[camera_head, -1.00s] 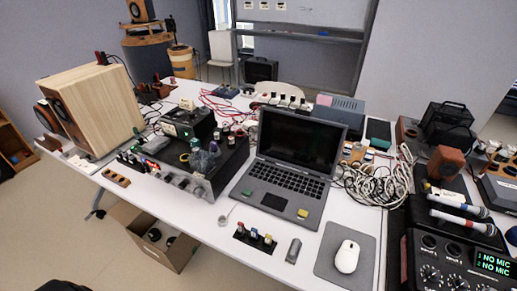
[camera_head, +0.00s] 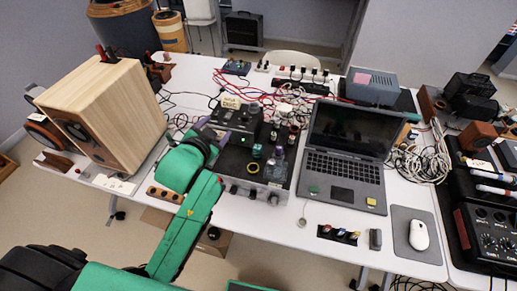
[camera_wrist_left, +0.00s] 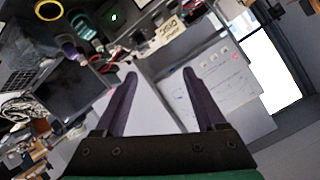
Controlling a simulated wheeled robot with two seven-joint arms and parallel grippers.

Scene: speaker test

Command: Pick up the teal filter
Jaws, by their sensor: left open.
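What looks like the teal filter (camera_head: 257,150) is a small green-teal piece on the dark-topped amplifier, left of the laptop. It seems to show near the top left of the left wrist view (camera_wrist_left: 82,27). A yellow-rimmed ring (camera_head: 252,168) lies just in front of it. My left gripper is over the left part of the amplifier, left of and apart from the teal piece; its fingers are hard to make out in the head view. In the left wrist view my left gripper (camera_wrist_left: 160,74) is open, with nothing between its dark fingers. My right gripper is not in view.
A wooden speaker (camera_head: 105,115) stands left of my left arm. A laptop (camera_head: 345,155) stands right of the amplifier (camera_head: 270,192). Clear bottles (camera_head: 275,165) stand close beside the teal piece. Cables clutter the back; some white table (camera_head: 290,235) is bare in front.

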